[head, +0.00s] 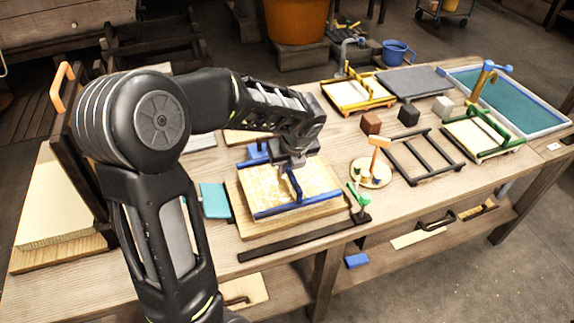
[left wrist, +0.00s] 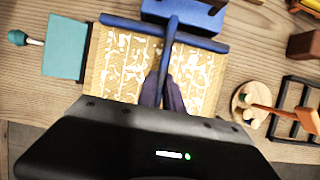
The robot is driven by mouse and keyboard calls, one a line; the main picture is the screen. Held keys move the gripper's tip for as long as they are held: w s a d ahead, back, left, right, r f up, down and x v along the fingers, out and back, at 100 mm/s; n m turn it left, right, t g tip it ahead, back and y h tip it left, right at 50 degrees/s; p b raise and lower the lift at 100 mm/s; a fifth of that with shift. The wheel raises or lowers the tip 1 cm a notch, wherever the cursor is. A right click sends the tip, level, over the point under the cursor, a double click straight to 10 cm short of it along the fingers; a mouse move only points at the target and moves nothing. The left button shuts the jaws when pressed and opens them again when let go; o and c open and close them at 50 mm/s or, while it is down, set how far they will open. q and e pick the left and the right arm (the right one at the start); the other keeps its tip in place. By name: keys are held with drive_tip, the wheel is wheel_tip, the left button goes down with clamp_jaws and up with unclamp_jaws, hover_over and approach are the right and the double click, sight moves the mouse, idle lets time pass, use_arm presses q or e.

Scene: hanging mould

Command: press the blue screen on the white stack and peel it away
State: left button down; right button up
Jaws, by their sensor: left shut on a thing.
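The blue screen (head: 300,207) has blue bars and a raised blue handle. It lies over a pale wooden-looking stack or board (head: 330,210) in the middle of the bench; I cannot tell whether they touch everywhere. White patches show inside the frame, and the screen's blue bar also shows in the left wrist view (left wrist: 120,24). My left gripper (head: 291,172) is shut on the handle from above; its dark fingers also show in the left wrist view (left wrist: 163,95). My right gripper is out of view.
A teal pad (head: 214,200) lies left of the board, and a dark strip (head: 300,238) lies in front. A round dish (head: 370,172) with an orange-handled tool is to the right. Other framed screens, a dark rack (head: 425,158) and small blocks fill the right side.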

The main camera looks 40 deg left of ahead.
use_arm(q)
drive_tip(key=shift+r, duration=0.25)
wheel_tip(320, 180, up, 7)
drive_tip(key=p, duration=0.7)
drive_tip(key=shift+f, duration=0.1)
idle(0.5)
